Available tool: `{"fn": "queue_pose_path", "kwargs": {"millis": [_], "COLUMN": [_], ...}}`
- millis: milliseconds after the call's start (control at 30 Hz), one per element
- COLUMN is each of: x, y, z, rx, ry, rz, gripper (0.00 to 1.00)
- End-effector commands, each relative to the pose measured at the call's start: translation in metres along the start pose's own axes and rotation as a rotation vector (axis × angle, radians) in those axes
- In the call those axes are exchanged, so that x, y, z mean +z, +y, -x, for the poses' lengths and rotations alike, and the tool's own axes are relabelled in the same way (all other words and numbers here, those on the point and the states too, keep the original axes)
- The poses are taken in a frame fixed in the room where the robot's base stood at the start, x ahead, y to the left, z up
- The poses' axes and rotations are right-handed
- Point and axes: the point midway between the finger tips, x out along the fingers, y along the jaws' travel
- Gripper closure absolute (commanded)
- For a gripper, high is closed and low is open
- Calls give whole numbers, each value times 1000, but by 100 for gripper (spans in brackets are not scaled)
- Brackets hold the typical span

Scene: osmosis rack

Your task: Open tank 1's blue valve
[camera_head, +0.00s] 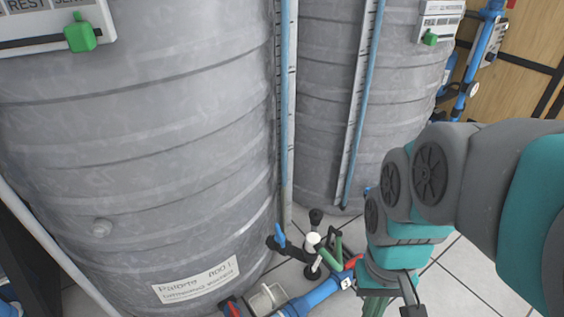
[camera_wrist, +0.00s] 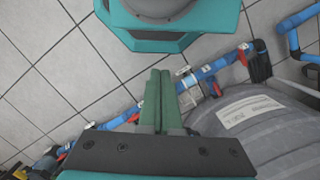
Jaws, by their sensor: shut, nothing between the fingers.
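A valve with a small blue handle (camera_head: 280,235) sits low at the right side of the large near grey tank (camera_head: 150,150). I cannot read a tank number; a white label is on its lower side. My gripper (camera_head: 375,305) is at the bottom of the head view, right of the blue handle and apart from it, partly cut off by the frame edge. In the wrist view my green fingers (camera_wrist: 157,100) are pressed together with nothing between them. A grey tank (camera_wrist: 245,125) with a label shows at their right; I cannot make out the blue handle there.
A second grey tank (camera_head: 335,100) stands behind. A blue pipe (camera_head: 320,296) with a red handle (camera_head: 352,262) runs along the floor beside my arm. Black and white fittings (camera_head: 314,242) stand near the blue handle. Tiled floor (camera_wrist: 50,60) is open at the left in the wrist view.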

Motion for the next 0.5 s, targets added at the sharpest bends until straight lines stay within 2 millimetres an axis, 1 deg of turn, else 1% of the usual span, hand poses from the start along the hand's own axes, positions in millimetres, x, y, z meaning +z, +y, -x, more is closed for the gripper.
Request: {"fn": "queue_pose_path", "kwargs": {"millis": [367, 500], "x": [-40, -62], "y": [-13, -20], "z": [12, 17], "rx": [-38, -61], "ry": [-6, -9], "rz": [-108, -166], "gripper": [100, 100]}}
